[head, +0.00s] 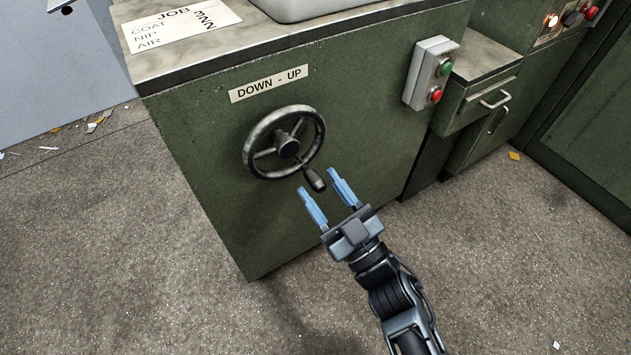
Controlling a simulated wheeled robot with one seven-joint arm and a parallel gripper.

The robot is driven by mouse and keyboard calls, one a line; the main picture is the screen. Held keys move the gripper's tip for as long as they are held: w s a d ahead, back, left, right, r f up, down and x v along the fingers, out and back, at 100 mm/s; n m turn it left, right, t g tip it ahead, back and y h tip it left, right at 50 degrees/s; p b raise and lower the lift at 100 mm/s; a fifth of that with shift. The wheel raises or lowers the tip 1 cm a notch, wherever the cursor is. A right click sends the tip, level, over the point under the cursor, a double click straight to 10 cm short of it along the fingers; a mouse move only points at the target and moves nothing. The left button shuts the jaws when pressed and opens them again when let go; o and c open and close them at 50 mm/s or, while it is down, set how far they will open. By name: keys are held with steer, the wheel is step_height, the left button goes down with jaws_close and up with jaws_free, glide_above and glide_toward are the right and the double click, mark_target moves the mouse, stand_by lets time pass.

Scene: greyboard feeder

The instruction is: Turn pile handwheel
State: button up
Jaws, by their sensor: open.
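The handwheel (255,169) is a worn grey metal ring with spokes and a dark hub, mounted on the green cabinet front (215,225). Its dark crank handle (315,180) sticks out at the wheel's lower right. A label reading "DOWN - UP" (269,84) is fixed above the wheel. My gripper (322,195) is open, with two blue fingers pointing up toward the handle. The handle's end shows between the fingertips, at their far end. I cannot tell whether the fingers are around the handle or just short of it. No contact is visible.
A switch box (427,74) with green and red buttons is on the cabinet to the right. A drawer (484,98) with a metal handle lies beyond it. A job sheet (179,22) lies on the cabinet top. The speckled floor (130,240) is mostly clear, with paper scraps.

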mark_target(293, 154)
steer(key=shift+x, duration=1.25)
steer(key=shift+c, duration=0.5)
jaws_close()
